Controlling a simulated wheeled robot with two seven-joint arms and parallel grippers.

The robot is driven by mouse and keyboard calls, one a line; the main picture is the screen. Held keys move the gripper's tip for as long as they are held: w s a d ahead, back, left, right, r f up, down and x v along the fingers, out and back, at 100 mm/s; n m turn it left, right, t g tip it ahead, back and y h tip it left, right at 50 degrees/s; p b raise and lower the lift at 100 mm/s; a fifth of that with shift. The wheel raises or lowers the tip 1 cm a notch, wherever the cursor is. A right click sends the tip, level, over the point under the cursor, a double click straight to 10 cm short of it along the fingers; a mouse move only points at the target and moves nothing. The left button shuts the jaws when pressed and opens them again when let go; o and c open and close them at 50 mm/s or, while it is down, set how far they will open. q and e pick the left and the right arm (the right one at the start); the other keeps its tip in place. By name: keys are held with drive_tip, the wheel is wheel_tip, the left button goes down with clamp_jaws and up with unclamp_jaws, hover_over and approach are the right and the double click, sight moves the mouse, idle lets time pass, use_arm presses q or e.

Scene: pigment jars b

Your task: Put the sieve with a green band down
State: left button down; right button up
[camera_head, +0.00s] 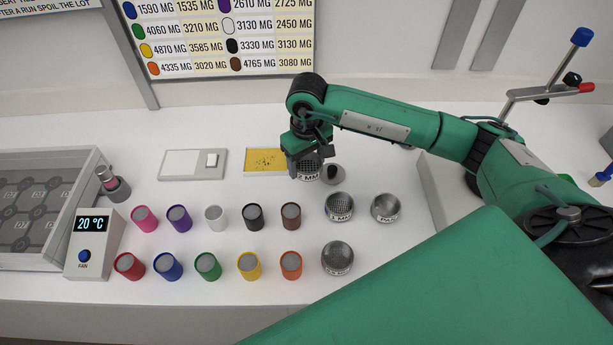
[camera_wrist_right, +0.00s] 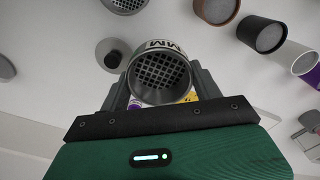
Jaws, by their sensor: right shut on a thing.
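My right gripper (camera_head: 309,160) is shut on a round metal sieve (camera_head: 307,174) with a coarse mesh and a white label reading "2 MM". In the right wrist view the sieve (camera_wrist_right: 158,75) sits between the two fingers, its mesh facing the camera. A sliver of green shows at its left side; most of its band is hidden. In the head view it is at the right end of a yellow tray (camera_head: 256,168). Whether it touches the table cannot be told. My left gripper is not in view.
Other sieves (camera_head: 339,206), (camera_head: 386,207), (camera_head: 338,258) stand to the right of two rows of coloured jars (camera_head: 208,266). A small round grey piece (camera_head: 333,174) is close beside the held sieve. A white scale-like plate (camera_head: 192,170) lies left of the tray.

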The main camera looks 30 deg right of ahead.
sight(306, 169)
wheel_tip(306, 169, down, 5)
drive_tip(key=shift+r+p, duration=0.15)
drive_tip(key=shift+p, duration=0.35)
wheel_tip(306, 169, down, 4)
drive_tip(key=shift+r+p, duration=0.15)
drive_tip(key=shift+p, duration=0.5)
drive_tip(key=shift+f+b, duration=0.2)
drive_tip(key=shift+b, duration=0.1)
drive_tip(key=o, duration=0.7)
drive_tip(key=shift+o, duration=0.2)
drive_tip(key=shift+r, duration=0.1)
